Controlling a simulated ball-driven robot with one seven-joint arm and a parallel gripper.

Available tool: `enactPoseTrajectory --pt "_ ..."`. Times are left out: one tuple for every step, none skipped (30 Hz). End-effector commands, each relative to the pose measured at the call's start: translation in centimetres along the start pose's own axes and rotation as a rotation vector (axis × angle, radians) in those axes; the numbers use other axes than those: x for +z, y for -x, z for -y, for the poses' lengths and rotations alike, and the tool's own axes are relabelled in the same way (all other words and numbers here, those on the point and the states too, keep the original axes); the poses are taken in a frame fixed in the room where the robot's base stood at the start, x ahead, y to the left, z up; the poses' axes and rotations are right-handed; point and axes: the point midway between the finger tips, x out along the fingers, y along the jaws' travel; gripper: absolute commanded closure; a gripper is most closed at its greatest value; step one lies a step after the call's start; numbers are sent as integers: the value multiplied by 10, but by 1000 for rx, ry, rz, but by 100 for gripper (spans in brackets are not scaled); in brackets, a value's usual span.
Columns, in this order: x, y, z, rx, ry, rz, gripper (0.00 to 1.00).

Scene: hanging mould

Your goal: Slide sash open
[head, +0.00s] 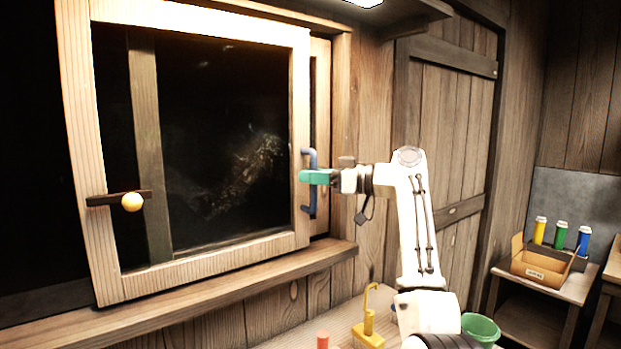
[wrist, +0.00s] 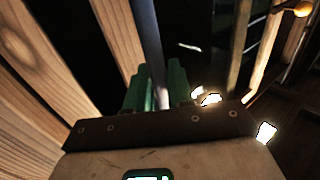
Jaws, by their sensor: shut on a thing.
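The sash (head: 301,95) is a light wooden frame with dark glass, on the left in the head view. A blue vertical bar handle (head: 308,206) is mounted on its right stile. My gripper (head: 305,177), with green fingers, is shut on this handle about mid-height. In the wrist view the handle (wrist: 148,45) runs between the two green fingers of my gripper (wrist: 155,85). A dark latch bar (head: 103,199) with a yellow ball knob (head: 132,202) lies across the sash's left stile. A second wooden stile (head: 320,130) shows just right of the sash.
A wooden sill (head: 230,285) runs below the sash. A yellow hooked object (head: 369,325), a red object (head: 322,341) and a green bucket (head: 481,328) stand low in front. A box (head: 541,266) and coloured cylinders stand on a right-hand table. A plank door (head: 445,130) is behind my arm.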

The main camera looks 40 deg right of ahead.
Motion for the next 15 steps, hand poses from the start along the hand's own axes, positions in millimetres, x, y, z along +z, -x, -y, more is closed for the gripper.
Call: enactPoseTrajectory --pt "1 0 0 0 0 3 100" --pt "1 0 0 0 0 3 100" --pt "1 0 0 1 0 3 100" --pt "1 0 0 1 0 3 76" --pt "1 0 0 0 0 3 74" --pt "1 0 0 0 0 2 70" --pt "1 0 0 0 0 2 67" --pt "1 0 0 0 0 2 64" --pt "1 0 0 1 0 2 62" --pt "0 0 0 1 0 2 62" --pt "0 0 0 1 0 2 62" --pt "0 0 0 1 0 1 62" --pt "0 0 0 1 0 1 62" --pt "0 0 0 1 0 1 62" --pt "0 0 0 1 0 1 62"
